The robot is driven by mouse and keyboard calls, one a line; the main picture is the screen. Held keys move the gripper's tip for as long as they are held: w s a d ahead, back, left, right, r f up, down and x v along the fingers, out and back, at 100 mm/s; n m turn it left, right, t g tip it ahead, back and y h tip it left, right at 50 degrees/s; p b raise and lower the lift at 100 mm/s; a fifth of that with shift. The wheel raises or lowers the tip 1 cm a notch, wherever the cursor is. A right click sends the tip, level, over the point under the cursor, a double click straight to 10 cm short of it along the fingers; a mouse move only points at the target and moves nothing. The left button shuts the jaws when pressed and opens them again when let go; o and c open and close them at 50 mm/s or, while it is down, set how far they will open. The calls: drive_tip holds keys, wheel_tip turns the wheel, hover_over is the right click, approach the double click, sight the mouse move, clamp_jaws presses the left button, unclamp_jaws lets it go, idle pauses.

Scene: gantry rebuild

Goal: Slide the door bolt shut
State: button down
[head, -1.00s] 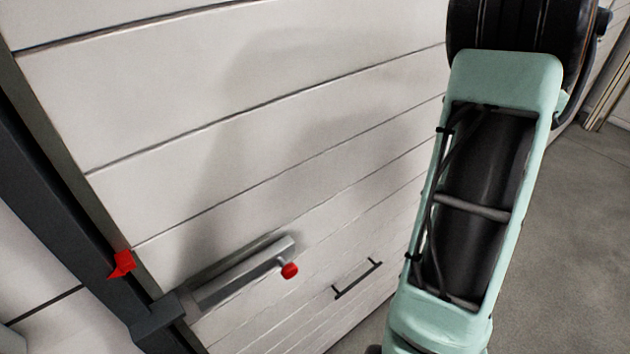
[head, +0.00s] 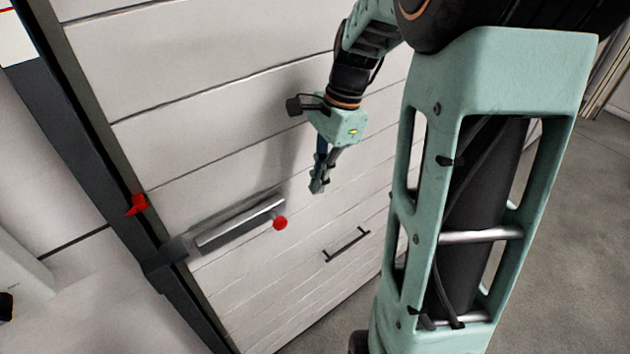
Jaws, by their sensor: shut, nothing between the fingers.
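The door bolt (head: 240,226) is a grey metal bar in a housing on the white panelled door (head: 200,100). Its red knob (head: 280,223) stands out at the bar's right end. A dark bracket (head: 165,262) sits on the dark door frame, at the left of the bolt. My gripper (head: 317,188) is shut and empty, pointing down, above and to the right of the red knob and apart from it.
A black handle (head: 346,245) is on the door, right of the bolt. A red tab (head: 137,205) sits on the dark frame (head: 95,165) above the bracket. My arm covers the right of the view. Grey floor (head: 575,220) is open at the right.

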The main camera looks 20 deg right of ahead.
sight(248, 231)
drive_tip(key=s+a+f+p, duration=0.1)
drive_tip(key=a+f, duration=0.4)
drive_tip(key=f, duration=0.1)
drive_tip(key=shift+a, duration=0.25)
drive_tip(key=s+a, duration=0.2)
drive_tip(key=a, duration=0.4)
idle(0.4)
